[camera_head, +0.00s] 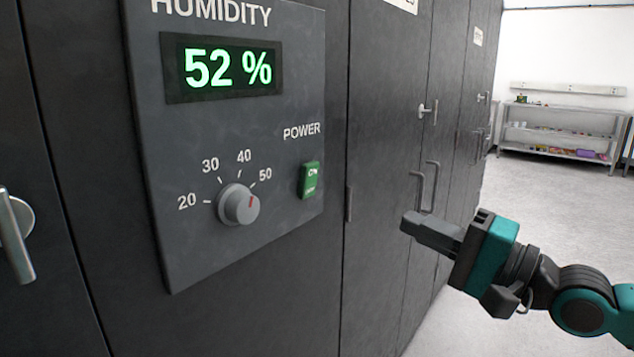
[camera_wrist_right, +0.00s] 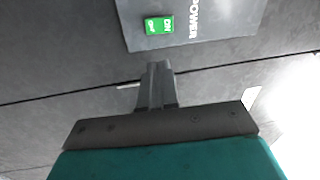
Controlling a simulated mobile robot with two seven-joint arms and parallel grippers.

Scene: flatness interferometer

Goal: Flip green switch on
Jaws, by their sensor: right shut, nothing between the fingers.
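The green switch (camera_head: 309,180) is a small rocker marked "ON" at its upper part, under the label POWER on a grey humidity panel (camera_head: 290,60). It also shows in the right wrist view (camera_wrist_right: 158,26), just beyond the fingertips. Whether it is pressed on or off I cannot tell. My right gripper (camera_head: 406,222) is shut and empty, to the right of the switch and a little lower, apart from it. In the right wrist view its closed fingers (camera_wrist_right: 157,68) point toward the panel edge. My left gripper is in neither view.
Cabinet doors with handles (camera_head: 428,185) run along the wall behind my gripper. A shelf (camera_head: 560,135) stands far back. The floor at right is clear.

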